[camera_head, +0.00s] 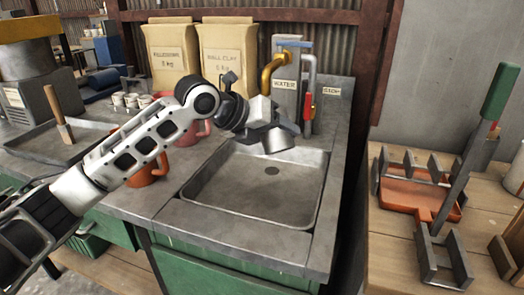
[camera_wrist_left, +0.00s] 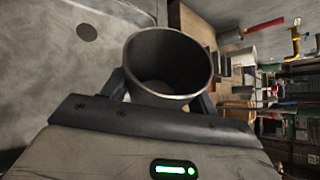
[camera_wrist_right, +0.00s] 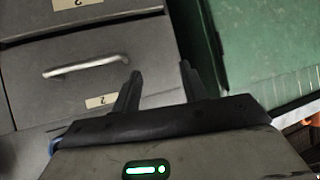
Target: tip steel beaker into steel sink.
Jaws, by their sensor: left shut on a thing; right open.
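The steel beaker (camera_wrist_left: 150,97) shows large in the left wrist view. Its round mouth faces that camera and its inside is dark, with a paler bottom. My left gripper (camera_wrist_left: 163,108) is shut around it, one finger on each side. In the head view my left gripper (camera_head: 268,133) is above the back part of the steel sink (camera_head: 240,210), and the beaker is hard to tell from the gripper. The sink is a shallow basin with a dark round drain. My right gripper (camera_wrist_right: 160,72) is open and empty, in front of grey drawers.
A yellow tap (camera_head: 273,70) and a red-handled grey pipe (camera_head: 309,95) stand behind the sink. Reddish mugs (camera_head: 146,172) stand left of it, partly behind my left arm. Two paper sacks (camera_head: 228,55) stand at the back.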

